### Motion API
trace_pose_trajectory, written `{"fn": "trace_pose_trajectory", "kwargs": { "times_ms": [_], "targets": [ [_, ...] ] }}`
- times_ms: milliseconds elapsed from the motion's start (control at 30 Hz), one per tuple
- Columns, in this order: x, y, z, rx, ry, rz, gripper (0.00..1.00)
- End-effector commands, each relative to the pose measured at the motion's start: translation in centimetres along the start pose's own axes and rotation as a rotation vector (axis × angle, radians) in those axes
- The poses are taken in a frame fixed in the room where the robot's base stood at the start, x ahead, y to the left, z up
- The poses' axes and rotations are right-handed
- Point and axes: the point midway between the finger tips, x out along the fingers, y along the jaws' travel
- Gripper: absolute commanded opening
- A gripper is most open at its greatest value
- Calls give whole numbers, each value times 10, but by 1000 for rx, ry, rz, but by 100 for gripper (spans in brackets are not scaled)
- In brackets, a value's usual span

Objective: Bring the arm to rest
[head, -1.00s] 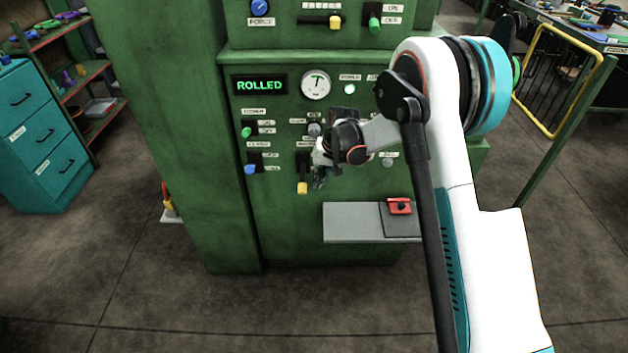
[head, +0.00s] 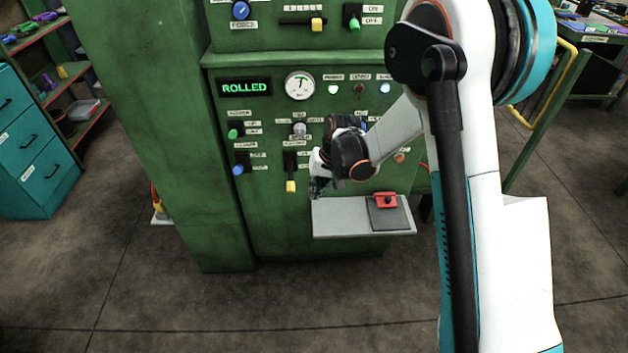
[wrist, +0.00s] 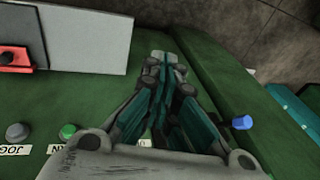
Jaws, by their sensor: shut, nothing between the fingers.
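My gripper (head: 316,190) hangs in front of the green machine panel (head: 268,218), just right of the yellow-handled lever (head: 291,186) and by the left end of the grey shelf. In the wrist view my gripper (wrist: 163,62) is shut, its fingers together with nothing between them. My arm (head: 455,130) reaches in from the right and hides part of the panel's right side. The display (head: 245,88) on the panel reads ROLLED in green letters.
The grey shelf (head: 340,217) juts from the panel, with a red piece (head: 386,200) on a dark plate. Knobs and switches crowd the panel. A teal drawer cabinet (head: 35,160) and a rack stand at left. A yellow rail (head: 548,85) is at right. The floor in front is bare.

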Motion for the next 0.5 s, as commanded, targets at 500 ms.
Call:
{"fn": "trace_pose_trajectory", "kwargs": {
  "times_ms": [500],
  "targets": [
    [-73, 3, 10, -5, 62, 23, 0]
  ]
}}
